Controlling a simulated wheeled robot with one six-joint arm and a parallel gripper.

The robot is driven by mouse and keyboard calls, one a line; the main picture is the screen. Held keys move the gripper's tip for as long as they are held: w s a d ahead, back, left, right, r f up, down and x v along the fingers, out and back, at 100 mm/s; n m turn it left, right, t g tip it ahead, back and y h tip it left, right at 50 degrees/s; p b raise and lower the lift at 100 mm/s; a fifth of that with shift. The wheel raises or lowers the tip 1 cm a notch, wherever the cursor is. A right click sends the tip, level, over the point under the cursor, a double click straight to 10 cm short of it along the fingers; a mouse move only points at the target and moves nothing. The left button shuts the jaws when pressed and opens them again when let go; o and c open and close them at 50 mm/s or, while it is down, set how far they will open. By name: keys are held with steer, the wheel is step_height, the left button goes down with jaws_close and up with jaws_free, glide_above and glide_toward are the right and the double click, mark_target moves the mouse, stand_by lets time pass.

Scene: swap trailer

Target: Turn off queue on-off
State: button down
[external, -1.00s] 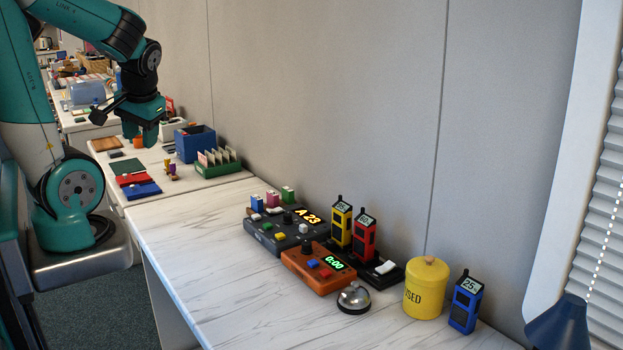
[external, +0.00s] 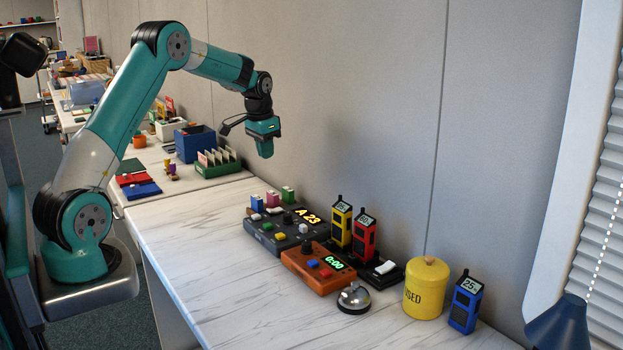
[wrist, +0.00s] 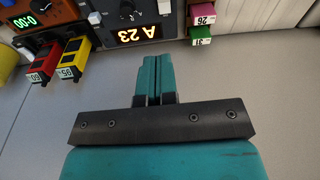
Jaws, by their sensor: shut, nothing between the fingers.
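The dark queue console (external: 285,228) stands on the near desk against the wall, with a lit display (external: 307,215) reading A 23, knobs and coloured buttons. In the wrist view its display (wrist: 136,34) shows upside down, lit orange. I cannot tell which of its controls is the on-off switch. My gripper (external: 265,150) is shut and empty, held in the air above and behind the console's left end. In the wrist view my gripper's fingers (wrist: 155,75) are together, pointing toward the console and touching nothing.
An orange timer box (external: 318,270) reading 0:00 stands in front. Yellow (external: 341,222) and red (external: 364,237) radios stand in a black charger (external: 385,272). A bell (external: 353,298), yellow canister (external: 427,288) and blue radio (external: 466,303) are to the right. The desk's left front is clear.

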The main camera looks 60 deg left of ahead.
steer(key=shift+w+a+f+m, duration=0.15)
steer(key=shift+w+a+f, duration=0.1)
steer(key=shift+w+f, duration=0.2)
steer(key=shift+w+a+f+m, duration=0.15)
steer(key=shift+w+a+f, duration=0.05)
steer(key=shift+w+f, duration=0.25)
steer(key=shift+f, duration=0.1)
glide_above(273, 211)
steer(key=w, duration=0.1)
steer(key=f, duration=1)
steer(key=shift+w+a+f+p, duration=0.1)
steer(key=shift+a+p, duration=0.1)
steer(key=shift+p, duration=0.2)
steer(key=shift+s+f, duration=0.25)
steer(key=shift+f, duration=0.3)
steer(key=shift+s+f, duration=0.25)
steer(key=shift+f, duration=0.25)
steer(key=shift+s+f, duration=0.2)
steer(key=shift+f, duration=0.4)
